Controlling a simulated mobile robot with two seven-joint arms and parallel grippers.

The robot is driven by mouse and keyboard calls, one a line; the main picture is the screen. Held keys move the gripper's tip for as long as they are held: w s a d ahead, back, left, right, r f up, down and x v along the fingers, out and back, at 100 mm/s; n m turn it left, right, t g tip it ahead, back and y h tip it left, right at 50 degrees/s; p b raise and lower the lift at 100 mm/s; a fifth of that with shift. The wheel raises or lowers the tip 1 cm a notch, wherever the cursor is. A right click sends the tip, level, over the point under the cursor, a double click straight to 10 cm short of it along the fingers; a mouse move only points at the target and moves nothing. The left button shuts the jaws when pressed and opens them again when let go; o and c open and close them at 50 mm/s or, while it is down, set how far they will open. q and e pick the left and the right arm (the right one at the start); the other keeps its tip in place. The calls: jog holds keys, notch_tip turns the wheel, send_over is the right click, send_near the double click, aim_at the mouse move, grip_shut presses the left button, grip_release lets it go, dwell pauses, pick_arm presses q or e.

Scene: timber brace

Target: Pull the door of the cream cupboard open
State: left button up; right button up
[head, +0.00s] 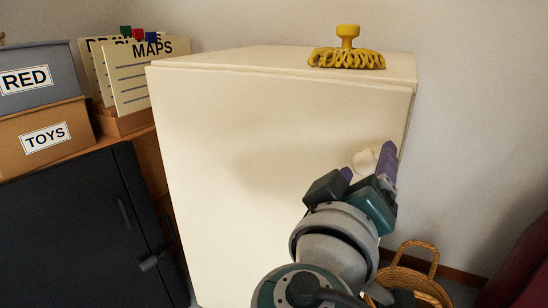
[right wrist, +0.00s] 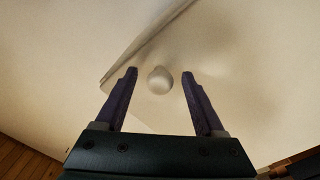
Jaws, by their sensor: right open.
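The cream cupboard (head: 250,150) stands in the middle of the head view. Its broad front door looks shut. A round cream knob (head: 364,162) sits near the door's upper right edge. In the right wrist view the knob (right wrist: 160,79) lies just beyond and between the fingertips. My right gripper (head: 369,167) is open at the knob, one finger on each side; I cannot tell whether either finger touches it. In the right wrist view the open right gripper (right wrist: 160,73) has nothing clamped. My left gripper is not in view.
A yellow mop-like object (head: 347,58) stands on the cupboard top. A wicker basket (head: 412,283) is on the floor at lower right, near a dark red object (head: 522,262). A dark cabinet (head: 75,235) and boxes marked TOYS (head: 45,140) and RED (head: 35,80) are at left.

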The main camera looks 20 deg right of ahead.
jog(key=shift+w+d, duration=0.3)
jog(key=shift+d, duration=0.05)
jog(key=shift+c, duration=0.3)
grip_shut()
dwell(1.0)
